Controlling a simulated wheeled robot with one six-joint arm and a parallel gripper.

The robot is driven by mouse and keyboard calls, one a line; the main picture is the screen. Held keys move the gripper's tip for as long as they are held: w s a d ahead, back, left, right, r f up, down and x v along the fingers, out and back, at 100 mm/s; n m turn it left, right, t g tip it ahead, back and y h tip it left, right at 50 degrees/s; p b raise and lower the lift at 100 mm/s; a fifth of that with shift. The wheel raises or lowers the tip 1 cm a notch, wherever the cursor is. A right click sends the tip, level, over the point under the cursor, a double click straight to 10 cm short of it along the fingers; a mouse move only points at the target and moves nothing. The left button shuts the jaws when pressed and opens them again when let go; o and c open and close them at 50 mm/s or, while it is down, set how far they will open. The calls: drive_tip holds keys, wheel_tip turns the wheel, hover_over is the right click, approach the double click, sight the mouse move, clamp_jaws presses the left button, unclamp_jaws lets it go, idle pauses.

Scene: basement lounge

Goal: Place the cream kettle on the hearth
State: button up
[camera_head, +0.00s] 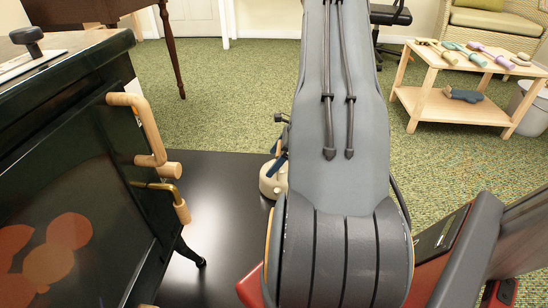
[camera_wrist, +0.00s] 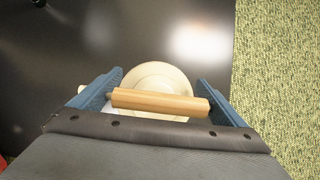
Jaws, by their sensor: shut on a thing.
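The cream kettle (camera_wrist: 158,78) has a round body and a wooden bar handle. In the wrist view the handle lies between the blue fingers of my gripper (camera_wrist: 158,96), which is shut on it. In the head view the kettle (camera_head: 268,182) is partly hidden behind my arm, with my gripper (camera_head: 280,148) above it. The hearth (camera_head: 222,200) is a dark glossy plate on the floor, also filling much of the wrist view (camera_wrist: 50,60). The kettle is over the hearth near its right edge. I cannot tell if its base touches the plate.
A black stove (camera_head: 60,150) with wooden handles stands on the hearth at left, one leg close to the middle. Green carpet (camera_head: 235,95) borders the hearth. A low wooden table (camera_head: 450,105) with several tools stands at the back right, beside a grey bin (camera_head: 530,108).

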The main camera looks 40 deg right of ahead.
drive_tip(key=o, duration=1.7)
drive_tip(key=shift+f, duration=0.15)
drive_tip(key=shift+r, duration=0.25)
drive_tip(key=p+v, duration=0.7)
drive_tip(key=v, duration=0.5)
